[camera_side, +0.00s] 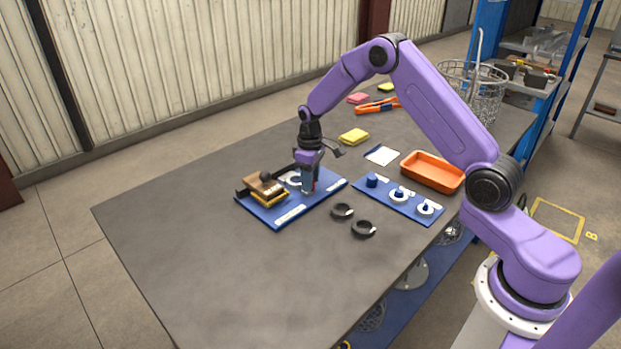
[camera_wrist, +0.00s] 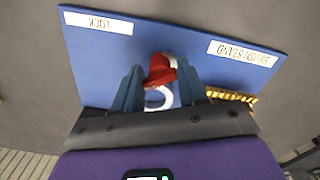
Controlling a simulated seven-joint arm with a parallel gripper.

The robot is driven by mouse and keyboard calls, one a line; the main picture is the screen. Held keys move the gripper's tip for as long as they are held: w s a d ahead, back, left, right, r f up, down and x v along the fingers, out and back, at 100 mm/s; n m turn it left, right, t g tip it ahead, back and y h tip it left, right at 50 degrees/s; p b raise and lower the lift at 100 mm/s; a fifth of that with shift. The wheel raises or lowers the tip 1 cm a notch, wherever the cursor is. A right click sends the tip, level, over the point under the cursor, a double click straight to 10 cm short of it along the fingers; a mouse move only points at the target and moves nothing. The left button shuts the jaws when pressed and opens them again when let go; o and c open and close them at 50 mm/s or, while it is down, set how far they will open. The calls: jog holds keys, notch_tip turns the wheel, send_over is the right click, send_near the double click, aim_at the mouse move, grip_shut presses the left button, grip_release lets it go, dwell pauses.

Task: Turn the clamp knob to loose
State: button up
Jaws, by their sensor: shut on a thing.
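The blue board (camera_side: 266,217) lies on the grey table; it also fills much of the wrist view (camera_wrist: 105,65). My gripper (camera_side: 308,190) points down over the board's right part. In the wrist view its two blue-grey fingers (camera_wrist: 158,85) stand on either side of a red knob (camera_wrist: 160,70) and are shut on it. A white ring-shaped part (camera_wrist: 158,98) shows beside the knob, between the fingers. An upside-down label that seems to read LOCK (camera_wrist: 97,22) is on the board. The fingers hide most of the knob in the side view, so its setting cannot be told.
A brown block with a black ball and striped edging (camera_side: 265,187) stands on the board's left part. Two dark rings (camera_side: 363,229) lie in front. A second blue board with round parts (camera_side: 385,199) and an orange tray (camera_side: 430,181) are right. The table's front left is clear.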

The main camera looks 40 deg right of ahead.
jog(key=n, duration=0.5)
jog(key=shift+w+n, duration=0.1)
jog(key=shift+n, duration=0.2)
jog(key=n, duration=0.4)
jog(key=shift+n, duration=0.4)
jog(key=o, duration=0.8)
jog(key=shift+r, duration=0.15)
notch_tip(320, 180, up, 17)
jog(key=shift+r, duration=0.1)
